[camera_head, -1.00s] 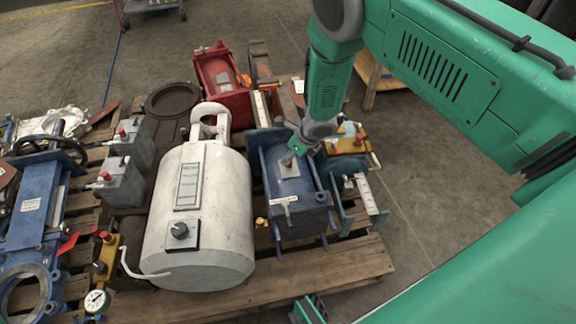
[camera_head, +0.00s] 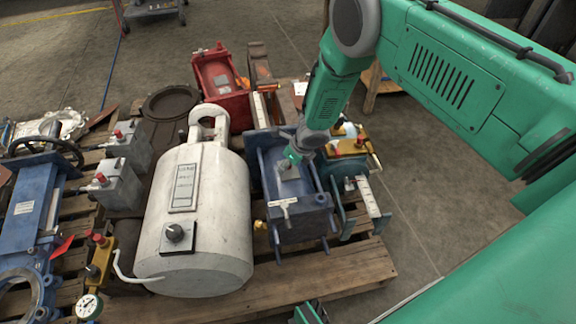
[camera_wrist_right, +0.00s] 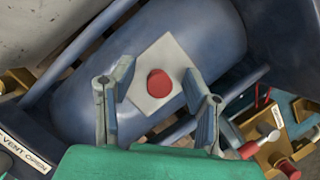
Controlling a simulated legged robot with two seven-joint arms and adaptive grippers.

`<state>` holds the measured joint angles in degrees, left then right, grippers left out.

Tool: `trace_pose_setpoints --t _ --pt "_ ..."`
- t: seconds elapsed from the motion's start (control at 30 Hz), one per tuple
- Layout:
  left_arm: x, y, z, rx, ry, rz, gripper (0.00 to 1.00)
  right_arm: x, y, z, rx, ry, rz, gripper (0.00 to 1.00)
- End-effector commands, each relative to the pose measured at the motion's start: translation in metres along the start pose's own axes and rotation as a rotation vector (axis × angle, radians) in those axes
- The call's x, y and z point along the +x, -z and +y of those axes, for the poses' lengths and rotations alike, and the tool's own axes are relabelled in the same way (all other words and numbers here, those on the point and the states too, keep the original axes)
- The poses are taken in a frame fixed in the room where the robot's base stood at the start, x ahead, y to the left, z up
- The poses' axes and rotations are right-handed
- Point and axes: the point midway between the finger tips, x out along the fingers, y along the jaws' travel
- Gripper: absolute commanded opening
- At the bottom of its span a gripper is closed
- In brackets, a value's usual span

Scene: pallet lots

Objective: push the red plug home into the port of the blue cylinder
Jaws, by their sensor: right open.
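The blue cylinder (camera_head: 303,218) lies between blue end plates on the pallet, right of a big white tank. A pale square plate (camera_wrist_right: 172,62) on its side carries the short red plug (camera_wrist_right: 160,83) in the right wrist view. How deep the plug sits in the port cannot be told. My right gripper (camera_wrist_right: 158,70) is open, with its two fingers apart on either side of the plug and nothing held. In the head view my right gripper (camera_head: 287,161) is low over the cylinder and hides the plug.
The white tank (camera_head: 200,220) stands close on the left. A teal-framed unit with a yellow block (camera_head: 349,148) is close on the right. A red machine (camera_head: 219,85) is behind. Blue tie rods (camera_wrist_right: 85,55) run alongside the cylinder. Open floor (camera_head: 440,200) lies to the right.

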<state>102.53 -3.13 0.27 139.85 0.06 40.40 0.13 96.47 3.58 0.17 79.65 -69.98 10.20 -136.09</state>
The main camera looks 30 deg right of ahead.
Motion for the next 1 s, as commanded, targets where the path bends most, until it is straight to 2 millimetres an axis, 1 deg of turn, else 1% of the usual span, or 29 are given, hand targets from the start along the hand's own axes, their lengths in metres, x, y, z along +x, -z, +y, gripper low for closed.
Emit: trace_pose_setpoints --t 0.07,0.17,0.2,0.53,0.63,0.77,0.9,1.0 --pt "0.0 0.0 0.0 0.0 0.0 0.0 0.4 0.0 0.0 0.0 0.0 0.0 0.0 0.43" --pt "0.0 0.0 0.0 0.0 0.0 0.0 0.4 0.0 0.0 0.0 0.0 0.0 0.0 0.13" --pt "0.0 0.0 0.0 0.0 0.0 0.0 0.4 0.0 0.0 0.0 0.0 0.0 0.0 0.07" --pt "0.0 0.0 0.0 0.0 0.0 0.0 0.4 -0.001 0.0 0.0 0.0 0.0 0.0 0.06" --pt "-0.004 0.0 0.0 0.0 0.0 0.0 0.4 -0.007 -0.003 0.001 -0.002 0.0 0.0 0.06" --pt "-0.015 0.001 0.0 0.0 0.0 0.0 0.4 -0.028 -0.013 0.0 -0.003 0.0 -0.002 0.06" --pt "-0.029 0.002 0.0 0.0 0.0 0.0 0.4 -0.057 -0.024 0.0 -0.002 0.0 -0.002 0.06" --pt "-0.036 0.002 0.0 0.0 0.0 0.0 0.4 -0.073 -0.031 0.0 -0.003 0.001 -0.001 0.06"
